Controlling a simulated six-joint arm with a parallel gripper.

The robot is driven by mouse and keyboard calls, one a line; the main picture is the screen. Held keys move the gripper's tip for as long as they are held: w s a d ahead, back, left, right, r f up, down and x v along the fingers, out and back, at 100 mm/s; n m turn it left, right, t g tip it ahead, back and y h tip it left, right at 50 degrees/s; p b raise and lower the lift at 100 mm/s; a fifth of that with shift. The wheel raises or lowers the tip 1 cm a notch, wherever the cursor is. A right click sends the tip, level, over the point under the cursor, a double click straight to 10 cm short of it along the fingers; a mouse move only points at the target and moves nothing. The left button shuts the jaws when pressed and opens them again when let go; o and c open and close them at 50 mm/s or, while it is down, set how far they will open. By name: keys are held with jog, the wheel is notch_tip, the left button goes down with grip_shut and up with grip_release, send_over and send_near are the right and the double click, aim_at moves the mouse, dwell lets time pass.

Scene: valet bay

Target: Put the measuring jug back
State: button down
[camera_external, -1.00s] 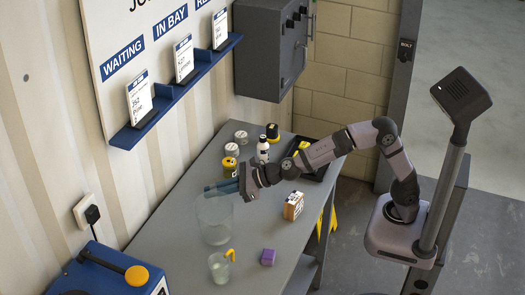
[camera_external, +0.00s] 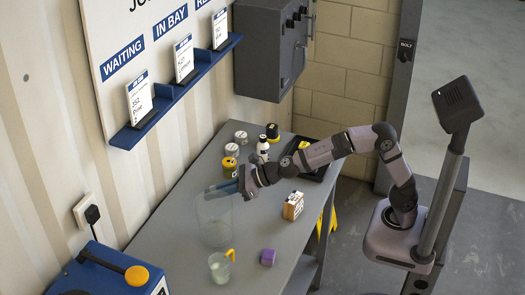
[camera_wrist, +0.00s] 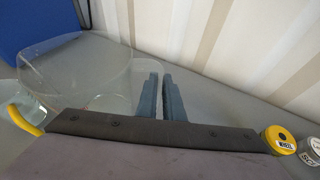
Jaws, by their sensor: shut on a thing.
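A large clear, wide vessel (camera_external: 214,222), which I take for the measuring jug, is upright over the grey bench near the wall. It fills the left of the wrist view (camera_wrist: 75,75). The clear wall is hard to make out between the fingers. I cannot tell whether its base touches the bench. A smaller clear cup (camera_external: 220,268) with a yellow handle stands in front of it.
A purple block (camera_external: 268,257) and a wooden-sided box (camera_external: 293,206) stand to the right. Yellow-topped (camera_external: 230,164) and white-lidded cans, a white bottle (camera_external: 262,150) and a black tray (camera_external: 312,168) are behind. A blue case (camera_external: 108,272) is at front left. The bench between has free room.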

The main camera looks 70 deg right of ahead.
jog(key=s+r+p, duration=0.5)
jog(key=r+p, duration=0.5)
jog(key=r, duration=0.2)
jog(key=d+f+m+t+h, duration=0.1)
jog(key=d+f+m+h, duration=0.15)
jog(key=d, duration=0.35)
jog(key=d+f+m+h, duration=0.1)
jog(key=d+m+h, duration=0.25)
jog(key=d, duration=0.25)
notch_tip(320, 180, down, 10)
jog(key=b, duration=0.1)
jog(key=shift+w+h, duration=0.25)
jog(key=shift+h, duration=0.05)
jog(key=shift+a+f+b, duration=0.1)
jog(key=shift+f+b, duration=0.05)
jog(key=shift+b, duration=0.25)
jog(key=c, duration=1.9)
grip_release()
